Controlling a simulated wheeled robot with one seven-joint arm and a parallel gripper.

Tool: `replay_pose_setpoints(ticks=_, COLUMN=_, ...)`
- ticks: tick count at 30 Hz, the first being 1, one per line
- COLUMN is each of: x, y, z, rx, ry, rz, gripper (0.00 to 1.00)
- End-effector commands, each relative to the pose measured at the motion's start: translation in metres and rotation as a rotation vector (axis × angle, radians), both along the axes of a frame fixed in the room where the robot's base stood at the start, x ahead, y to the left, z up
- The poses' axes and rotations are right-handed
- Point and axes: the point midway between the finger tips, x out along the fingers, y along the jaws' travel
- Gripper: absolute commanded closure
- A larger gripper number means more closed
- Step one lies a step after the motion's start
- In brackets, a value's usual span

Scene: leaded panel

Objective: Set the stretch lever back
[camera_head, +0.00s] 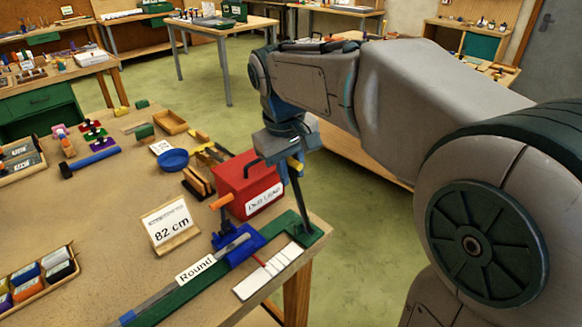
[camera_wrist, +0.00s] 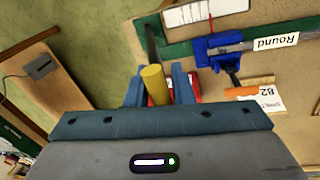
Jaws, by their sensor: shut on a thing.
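The stretch lever (camera_head: 295,196) is a dark bar rising from the right end of a green rail (camera_head: 190,290) at the table corner. It stands nearly upright, leaning slightly left at the top. Its yellow grip (camera_wrist: 154,84) sits between my fingers in the wrist view, and the grip's end shows in the head view (camera_head: 295,164). My gripper (camera_wrist: 157,88) is shut on this grip. A blue clamp (camera_head: 238,247) with an orange handle (camera_head: 222,201) sits on the rail, with a grey strip running left from it. A white scale (camera_head: 268,271) lies in front of the rail.
A red box (camera_head: 248,185) labelled as old lead stands just behind and left of the lever. A card (camera_head: 171,223) reads 82 cm. A "Round" label (camera_head: 196,268) lies by the rail. A blue bowl (camera_head: 173,160) and small tools stand further back. Open floor lies right of the table.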

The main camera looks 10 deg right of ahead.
Motion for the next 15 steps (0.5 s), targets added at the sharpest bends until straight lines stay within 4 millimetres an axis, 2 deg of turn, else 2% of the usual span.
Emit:
replay_pose_setpoints(ticks=1, x=-0.002, y=0.003, z=-0.002, rx=0.005, ry=0.011, rz=0.001, gripper=0.73)
replay_pose_setpoints(ticks=2, x=-0.002, y=0.003, z=-0.002, rx=0.004, ry=0.009, rz=0.003, gripper=0.65)
replay_pose_setpoints(ticks=3, x=-0.002, y=0.003, z=-0.002, rx=0.004, ry=0.009, rz=0.003, gripper=0.63)
replay_pose_setpoints(ticks=11, x=-0.001, y=0.001, z=-0.001, rx=0.002, ry=0.005, rz=0.001, gripper=0.63)
replay_pose_setpoints(ticks=15, x=-0.001, y=0.002, z=0.010, rx=0.002, ry=0.003, rz=0.001, gripper=0.63)
